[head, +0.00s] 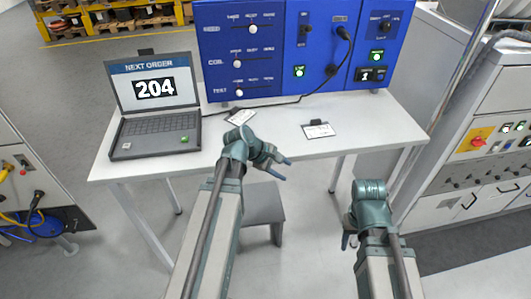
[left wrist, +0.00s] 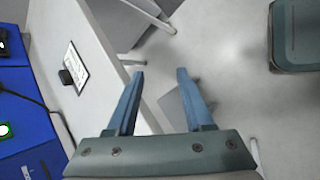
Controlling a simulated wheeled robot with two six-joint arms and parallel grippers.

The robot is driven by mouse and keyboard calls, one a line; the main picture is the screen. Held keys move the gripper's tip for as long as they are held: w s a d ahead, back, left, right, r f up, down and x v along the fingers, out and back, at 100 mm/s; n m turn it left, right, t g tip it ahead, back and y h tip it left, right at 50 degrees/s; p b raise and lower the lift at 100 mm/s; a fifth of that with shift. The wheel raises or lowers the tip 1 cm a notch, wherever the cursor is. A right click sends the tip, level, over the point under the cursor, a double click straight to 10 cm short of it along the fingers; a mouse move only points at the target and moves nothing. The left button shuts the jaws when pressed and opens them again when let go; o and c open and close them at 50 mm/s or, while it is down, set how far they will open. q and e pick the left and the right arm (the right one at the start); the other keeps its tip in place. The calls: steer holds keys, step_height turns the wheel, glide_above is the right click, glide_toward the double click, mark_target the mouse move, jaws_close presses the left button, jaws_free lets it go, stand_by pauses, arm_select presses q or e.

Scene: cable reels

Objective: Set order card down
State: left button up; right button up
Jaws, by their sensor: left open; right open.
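A white card with a black clip (head: 318,130) lies flat on the white table (head: 365,118), right of centre. It also shows in the left wrist view (left wrist: 80,72), left of the fingers. Another white card (head: 240,116) lies near the laptop; I cannot tell which is the order card. My left gripper (head: 284,169) is open and empty, just off the table's front edge, apart from both cards. Its spread fingers (left wrist: 160,72) show nothing between them. My right gripper (head: 346,239) is open, low in front of the table, its fingers mostly hidden by its wrist.
A laptop (head: 155,105) showing "NEXT ORDER 204" stands at the table's left. A blue test panel (head: 275,65) fills the back, with a black cable running across the table. A grey stool (head: 262,205) stands below. The table's right front is clear.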

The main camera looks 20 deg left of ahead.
arm_select(q)
steer(key=s+d+f+m+g+y+b, duration=0.2)
steer(key=s+d+f+m, duration=0.3)
steer(key=m, duration=0.5)
steer(key=s+d+f+m+g+y+b, duration=0.3)
steer(key=s+d+f+m+y, duration=0.1)
steer(key=s+d+m, duration=0.5)
steer(key=shift+d+f+m+g+y, duration=0.3)
steer(key=shift+d+f+m, duration=0.3)
steer(key=shift+m, duration=0.2)
